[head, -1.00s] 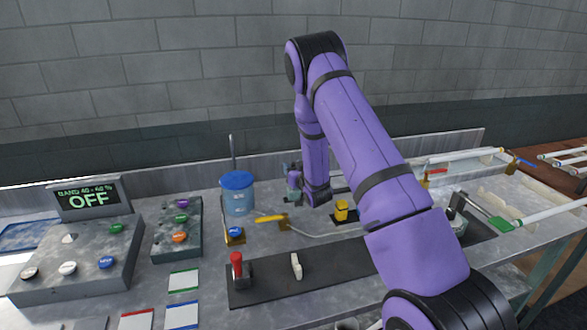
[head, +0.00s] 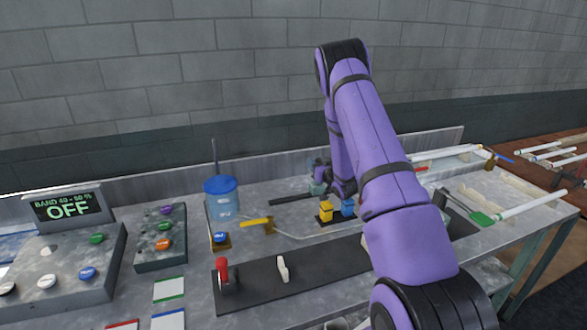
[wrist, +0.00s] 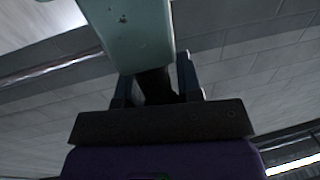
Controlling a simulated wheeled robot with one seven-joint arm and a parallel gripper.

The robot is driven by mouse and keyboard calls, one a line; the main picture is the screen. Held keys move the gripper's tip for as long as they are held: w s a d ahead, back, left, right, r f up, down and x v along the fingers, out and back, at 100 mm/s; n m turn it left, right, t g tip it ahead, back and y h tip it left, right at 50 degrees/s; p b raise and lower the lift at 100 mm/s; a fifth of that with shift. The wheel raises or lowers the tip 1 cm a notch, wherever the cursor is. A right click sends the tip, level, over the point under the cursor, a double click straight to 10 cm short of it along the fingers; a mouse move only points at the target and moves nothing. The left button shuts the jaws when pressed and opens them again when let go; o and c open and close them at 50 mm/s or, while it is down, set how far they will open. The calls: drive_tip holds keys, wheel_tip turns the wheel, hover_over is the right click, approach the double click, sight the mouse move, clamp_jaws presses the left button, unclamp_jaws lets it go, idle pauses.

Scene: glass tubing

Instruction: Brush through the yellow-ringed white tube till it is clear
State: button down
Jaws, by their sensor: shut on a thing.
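My gripper (wrist: 160,90) is shut on a dark piece below a pale teal block (wrist: 130,35), which fills the top middle of the wrist view. I cannot tell whether this is the brush. In the head view my gripper (head: 320,186) is low over the back of the bench, partly behind my purple arm. A white tube (head: 440,155) lies at the back right, beside a brownish holder (head: 490,161) with a blue end beyond it. Another white tube (head: 528,207) lies nearer, by a green end piece (head: 482,219). No yellow ring is clear at this size.
A blue bucket (head: 222,200) stands left of my gripper. A yellow block (head: 325,212) and a blue block (head: 348,207) stand close to it. A red-topped lever (head: 222,268) stands on a dark strip (head: 320,268).

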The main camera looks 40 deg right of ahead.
drive_tip(key=s+d, duration=0.4)
drive_tip(key=d, duration=0.9)
drive_tip(key=s+d, duration=0.3)
drive_tip(key=d, duration=1.1)
drive_tip(key=shift+s, duration=0.35)
drive_tip(key=c, duration=1)
unclamp_jaws()
drive_tip(key=shift+a, duration=0.1)
drive_tip(key=shift+o, duration=0.2)
drive_tip(key=s+a, duration=0.1)
drive_tip(key=s, duration=0.9)
drive_tip(key=shift+s+a, duration=0.15)
drive_tip(key=shift+s, duration=0.2)
drive_tip(key=shift+r, duration=0.1)
